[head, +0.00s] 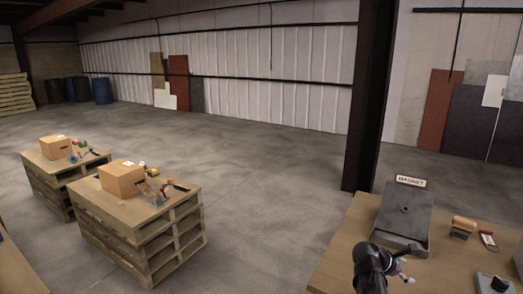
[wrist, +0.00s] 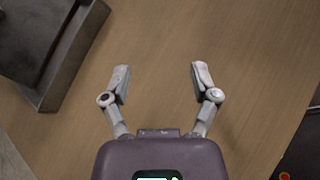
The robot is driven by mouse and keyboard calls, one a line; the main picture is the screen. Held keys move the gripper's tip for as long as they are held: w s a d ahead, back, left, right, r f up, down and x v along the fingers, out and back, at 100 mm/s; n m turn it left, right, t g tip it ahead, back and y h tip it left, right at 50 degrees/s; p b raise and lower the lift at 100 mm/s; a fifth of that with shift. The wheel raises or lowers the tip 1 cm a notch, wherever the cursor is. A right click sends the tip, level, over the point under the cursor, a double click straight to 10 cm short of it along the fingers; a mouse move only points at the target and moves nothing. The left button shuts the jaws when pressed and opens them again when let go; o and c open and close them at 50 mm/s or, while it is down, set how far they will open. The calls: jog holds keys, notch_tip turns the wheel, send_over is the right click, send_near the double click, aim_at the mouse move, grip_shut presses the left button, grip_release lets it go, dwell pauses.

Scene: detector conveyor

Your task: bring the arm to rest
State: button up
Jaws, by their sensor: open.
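My gripper (wrist: 160,80) shows in the wrist view with its two fingers spread apart and nothing between them. Bare wooden table top lies beyond the fingers. In the head view my gripper (head: 407,264) is at the lower right, over the wooden table (head: 340,262), in front of the grey block with the MAGNET sign. It is small and dark there.
A grey block (head: 404,215) with a MAGNET sign (head: 411,181) stands on the table. Pallet stacks with cardboard boxes (head: 122,180) stand left. A dark column (head: 370,100) rises behind the table.

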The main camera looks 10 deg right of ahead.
jog(key=a+m+y+p, duration=0.1)
jog(key=a+m+y, duration=0.1)
jog(key=a, duration=0.3)
jog(key=a+f+m+y+p, duration=0.1)
jog(key=a+m+y, duration=0.1)
jog(key=a, duration=0.4)
jog(key=a+f+m+y+p, duration=0.1)
jog(key=a+m, duration=0.3)
jog(key=a, duration=0.2)
jog(key=shift+w+f+y+p, duration=0.15)
jog(key=shift+w+y+p, duration=0.15)
jog(key=shift+w+y, duration=0.1)
jog(key=s+a+m+y+p, duration=0.1)
jog(key=a+m+y, duration=0.2)
jog(key=a, duration=0.5)
jog(key=s+a+r+m+y+p, duration=0.1)
jog(key=a+m, duration=0.3)
jog(key=a, duration=0.5)
jog(key=shift+s+a+g+y+p, duration=0.3)
jog(key=shift+s+y+p, duration=0.35)
jog(key=shift+y, duration=0.25)
